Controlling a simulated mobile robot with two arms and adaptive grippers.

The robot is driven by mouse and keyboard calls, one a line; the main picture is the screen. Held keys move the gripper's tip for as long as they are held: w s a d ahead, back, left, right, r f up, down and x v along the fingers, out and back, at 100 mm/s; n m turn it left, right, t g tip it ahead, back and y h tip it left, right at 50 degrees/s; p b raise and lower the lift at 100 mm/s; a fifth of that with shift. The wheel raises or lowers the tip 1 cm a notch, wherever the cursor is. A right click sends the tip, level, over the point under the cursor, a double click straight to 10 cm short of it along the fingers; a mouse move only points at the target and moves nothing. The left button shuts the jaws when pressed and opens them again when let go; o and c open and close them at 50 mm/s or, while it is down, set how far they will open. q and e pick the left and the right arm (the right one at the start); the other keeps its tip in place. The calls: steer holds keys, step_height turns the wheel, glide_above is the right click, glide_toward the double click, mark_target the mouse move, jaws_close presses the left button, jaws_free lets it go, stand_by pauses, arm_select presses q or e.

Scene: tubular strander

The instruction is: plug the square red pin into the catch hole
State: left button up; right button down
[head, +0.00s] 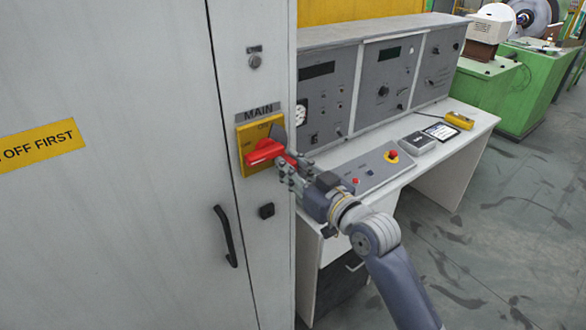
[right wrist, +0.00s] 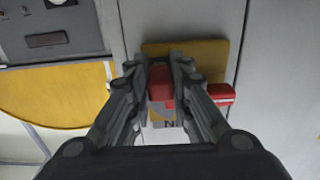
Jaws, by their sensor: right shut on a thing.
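My right gripper (head: 286,166) is in front of the yellow MAIN switch plate (head: 243,134) on the grey cabinet. It is shut on a square red pin, whose red block shows between the fingers in the right wrist view (right wrist: 160,84). The fingers hide part of the pin, and I cannot tell whether it touches the plate. The red switch handle (head: 264,152) is just left of the gripper in the head view. It shows right of the fingers in the right wrist view (right wrist: 221,94). A small black catch (head: 266,211) sits on the cabinet below the switch. I cannot make out its hole. My left gripper is not in view.
A black door handle (head: 226,236) sticks out from the cabinet. Right of the cabinet is a white desk (head: 462,142) with grey instrument panels (head: 384,84) and a button box (head: 364,168). Open floor (head: 500,235) lies to the right.

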steer(key=shift+w+a, duration=0.35)
steer(key=shift+w, duration=0.05)
steer(key=c, duration=1.4)
jaws_free()
steer(key=shift+o, duration=0.2)
